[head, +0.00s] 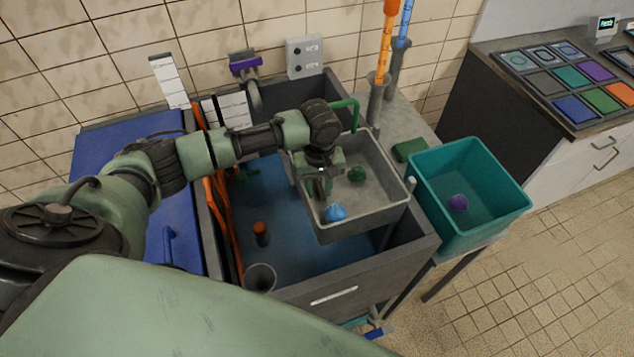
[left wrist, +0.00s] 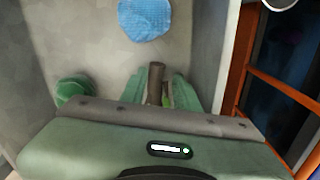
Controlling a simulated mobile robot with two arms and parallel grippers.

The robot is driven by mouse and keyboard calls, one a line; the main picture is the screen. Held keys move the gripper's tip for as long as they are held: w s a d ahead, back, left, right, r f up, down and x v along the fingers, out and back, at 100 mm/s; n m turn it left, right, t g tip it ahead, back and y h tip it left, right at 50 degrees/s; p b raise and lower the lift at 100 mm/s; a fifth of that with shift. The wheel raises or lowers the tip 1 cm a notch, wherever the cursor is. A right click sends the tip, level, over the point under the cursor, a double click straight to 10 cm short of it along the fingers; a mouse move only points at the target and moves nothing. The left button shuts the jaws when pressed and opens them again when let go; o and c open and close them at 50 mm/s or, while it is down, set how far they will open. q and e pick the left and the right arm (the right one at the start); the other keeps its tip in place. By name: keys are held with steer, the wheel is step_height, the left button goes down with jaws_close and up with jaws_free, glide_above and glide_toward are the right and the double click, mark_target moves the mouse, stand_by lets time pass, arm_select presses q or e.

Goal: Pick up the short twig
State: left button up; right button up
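The short twig (left wrist: 157,80) is a brown stub between the two green fingers of my left gripper (left wrist: 160,92) in the left wrist view. A small green bit shows beside it. In the head view the left gripper (head: 318,180) points down into the grey tray (head: 375,222), at its left side, with the twig (head: 321,188) showing brown at the fingers. The fingers stand close on both sides of the twig, but I cannot tell whether they press on it. Its lower part is hidden. My right gripper is not in view.
A blue scrubber-like ball (head: 335,212) and a green one (head: 357,174) lie in the tray. A teal bin (head: 480,225) with a purple ball (head: 459,203) stands to the right. Orange pipes (head: 222,205) run along the sink's left side.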

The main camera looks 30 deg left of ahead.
arm_select(q)
steer(key=shift+f, duration=0.15)
steer(key=shift+c, duration=0.3)
jaws_close()
